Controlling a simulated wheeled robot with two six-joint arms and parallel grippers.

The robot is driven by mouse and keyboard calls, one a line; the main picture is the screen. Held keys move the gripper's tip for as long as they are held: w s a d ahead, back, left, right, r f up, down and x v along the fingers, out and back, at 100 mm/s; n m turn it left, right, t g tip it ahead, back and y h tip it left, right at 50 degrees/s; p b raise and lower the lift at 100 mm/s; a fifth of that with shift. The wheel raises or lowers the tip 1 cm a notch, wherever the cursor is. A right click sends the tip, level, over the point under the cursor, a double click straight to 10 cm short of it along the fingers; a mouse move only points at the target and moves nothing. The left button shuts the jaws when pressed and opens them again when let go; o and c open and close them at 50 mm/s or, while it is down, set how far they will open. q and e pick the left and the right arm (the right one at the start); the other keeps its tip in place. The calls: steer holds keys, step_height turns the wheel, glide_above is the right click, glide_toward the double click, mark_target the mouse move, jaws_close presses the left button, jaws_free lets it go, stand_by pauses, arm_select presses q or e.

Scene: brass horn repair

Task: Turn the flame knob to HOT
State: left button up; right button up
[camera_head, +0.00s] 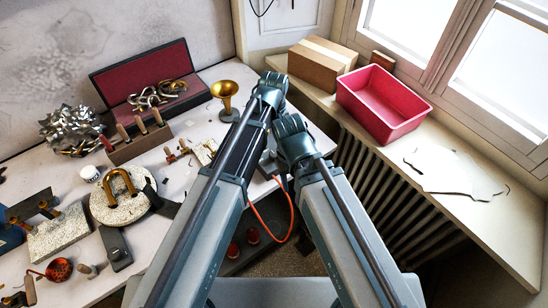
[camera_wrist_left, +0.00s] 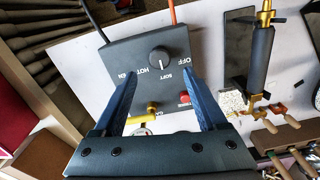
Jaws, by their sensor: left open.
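The flame knob (camera_wrist_left: 160,58) is a round dark knob with a pale pointer mark on a dark control box (camera_wrist_left: 120,58). White lettering around it reads OFF, SOFT and HOT; I cannot tell exactly which label the pointer faces. My left gripper (camera_wrist_left: 160,84) is open, its two blue fingers spread below the knob in the left wrist view, with nothing between the tips. In the head view the control box (camera_head: 268,166) is mostly hidden behind my arms, and the left fingers are hidden too.
An orange hose (camera_head: 290,225) loops down from the box. In the left wrist view a red button (camera_wrist_left: 184,98) and a brass fitting (camera_wrist_left: 152,108) sit close to the fingers, and a brass torch (camera_wrist_left: 262,62) lies to the right. A red bin (camera_head: 385,100) stands on the sill.

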mark_target(274, 153)
arm_select(q)
step_height(274, 153, down, 7)
steer(key=b, duration=0.5)
steer(key=shift+r+b, duration=0.1)
steer(key=shift+b, duration=0.25)
steer(key=shift+r, duration=0.1)
steer(key=shift+c, duration=0.2)
jaws_close()
